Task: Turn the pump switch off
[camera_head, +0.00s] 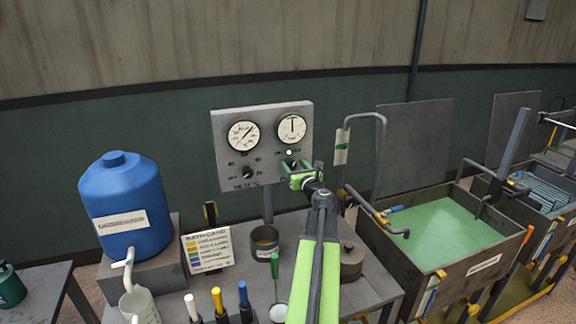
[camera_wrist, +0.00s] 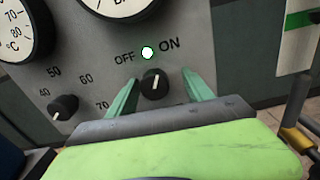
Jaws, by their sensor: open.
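The pump switch is a black knob (camera_wrist: 155,85) with a white pointer line, below the OFF and ON marks on the grey panel (camera_wrist: 205,50). Its pointer leans right of the indicator lamp (camera_wrist: 147,52), towards ON. My gripper (camera_wrist: 160,78) is open, with one green finger on each side of the knob. I cannot tell whether either finger touches it. In the head view my gripper (camera_head: 303,174) is at the panel's lower right and partly hides the knob.
A heater knob (camera_wrist: 64,107) with numbers sits left of the switch, below a temperature gauge (camera_head: 243,135). A second gauge (camera_head: 291,129) is above the switch. A bent pipe (camera_head: 366,115) stands right of the panel. A blue jug (camera_head: 122,200) and a green-filled tank (camera_head: 435,235) flank the bench.

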